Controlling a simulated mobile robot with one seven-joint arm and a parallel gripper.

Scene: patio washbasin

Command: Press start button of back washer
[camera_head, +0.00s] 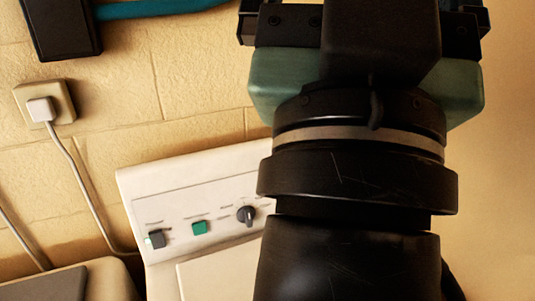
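A white washer (195,163) shows in the head view at the lower middle, tilted in the picture. Its sloped control panel carries a dark grey switch (157,239) with a small pale green spot, a green square button (200,228) and a dark round knob (246,215). Small labels above them are too blurred to read. My gripper (365,80), with a teal and black body, is at the upper right, above and right of the panel in the picture. Its fingertips are not clearly shown. My dark arm hides the right part of the washer.
A beige wall socket (48,103) with a plugged-in grey cable is on the block wall at left. A dark box (62,28) and a teal bar (160,9) are at the top left. A pale object with a grey top (45,286) stands at the lower left.

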